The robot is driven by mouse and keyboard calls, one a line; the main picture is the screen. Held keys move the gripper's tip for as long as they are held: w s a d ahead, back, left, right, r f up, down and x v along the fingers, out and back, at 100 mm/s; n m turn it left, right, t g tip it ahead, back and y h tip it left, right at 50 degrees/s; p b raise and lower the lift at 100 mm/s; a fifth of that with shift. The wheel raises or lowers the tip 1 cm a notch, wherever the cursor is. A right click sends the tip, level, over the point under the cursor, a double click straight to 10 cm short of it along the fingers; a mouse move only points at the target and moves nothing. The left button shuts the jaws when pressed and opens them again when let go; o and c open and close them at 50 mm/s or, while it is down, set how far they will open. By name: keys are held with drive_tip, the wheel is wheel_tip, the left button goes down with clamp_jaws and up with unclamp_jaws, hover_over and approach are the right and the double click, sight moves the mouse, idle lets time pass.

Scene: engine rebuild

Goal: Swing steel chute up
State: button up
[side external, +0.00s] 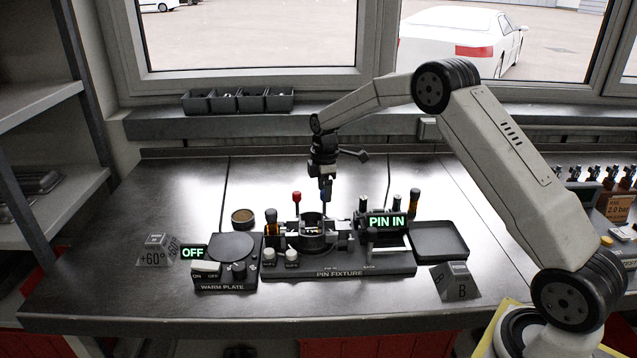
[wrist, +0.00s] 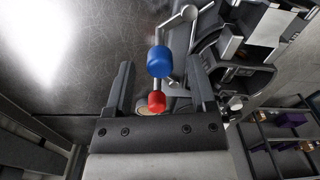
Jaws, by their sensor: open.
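My gripper (side external: 326,194) points down over the pin fixture (side external: 340,268) and is open. In the wrist view, a blue knob (wrist: 160,61) on a thin steel rod lies between my gripper's open fingers (wrist: 161,72), with space on both sides. A red knob (wrist: 157,101) shows closer to the palm; it also stands upright on the fixture in the side view (side external: 297,196). Grey metal parts of the fixture (wrist: 232,50) lie to the right in the wrist view. I cannot tell for certain which part is the steel chute.
A lit PIN IN sign (side external: 387,222) and dark upright bottles stand at the fixture's right. A black tray (side external: 439,240) lies beyond. The warm plate (side external: 232,246) with an OFF sign (side external: 193,252) is at left. The bench behind the fixture is mostly clear.

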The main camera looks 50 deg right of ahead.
drive_tip(key=shift+f, duration=0.45)
clamp_jaws()
